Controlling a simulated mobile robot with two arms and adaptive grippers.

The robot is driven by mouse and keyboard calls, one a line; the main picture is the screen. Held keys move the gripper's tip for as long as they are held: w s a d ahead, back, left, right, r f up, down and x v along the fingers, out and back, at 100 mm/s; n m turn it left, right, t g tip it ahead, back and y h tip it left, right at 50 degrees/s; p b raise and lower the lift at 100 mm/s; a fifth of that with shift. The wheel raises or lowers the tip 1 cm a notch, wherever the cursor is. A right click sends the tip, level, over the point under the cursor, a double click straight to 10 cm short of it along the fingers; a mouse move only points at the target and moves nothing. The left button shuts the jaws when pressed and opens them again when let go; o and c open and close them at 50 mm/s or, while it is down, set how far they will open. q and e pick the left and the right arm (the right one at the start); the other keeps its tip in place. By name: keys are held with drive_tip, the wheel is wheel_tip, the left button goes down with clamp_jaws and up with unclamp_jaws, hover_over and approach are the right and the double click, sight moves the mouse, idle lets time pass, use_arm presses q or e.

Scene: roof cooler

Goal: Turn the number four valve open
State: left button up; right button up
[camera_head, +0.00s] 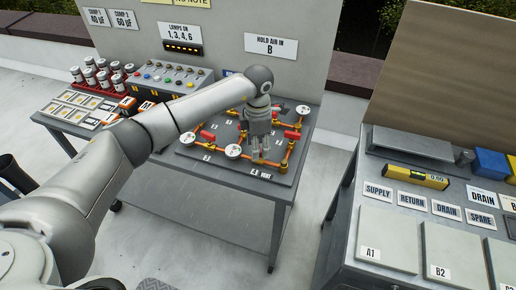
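A dark valve board (195,159) with orange pipes, white round gauges and several red valve handles lies on the grey table. One red handle (292,135) is just right of my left gripper, and another red handle (208,135) is to its left. Small number labels lie on the board, but I cannot read which handle is number four. My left gripper (260,158) points down over the board's right front part, near the "VENT" label (261,174). It hides part of the pipes and whatever is behind it. Its finger gap and any contact are too small to tell. My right gripper is out of view.
A panel behind reads "LAMPS ON 1, 3, 4, 6" and "HOLD AIR IN B". A second bench (375,262) with labels and plates stands right, across a gap.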

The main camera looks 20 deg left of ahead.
use_arm(q)
drive_tip(key=n+b, duration=0.2)
drive_tip(key=n, duration=0.2)
drive_tip(key=shift+n+b, duration=0.6)
drive_tip(key=shift+n, duration=1.6)
drive_tip(key=o, duration=1)
drive_tip(key=shift+r, duration=0.1)
wheel_tip(320, 180, up, 12)
drive_tip(key=shift+f, duration=0.1)
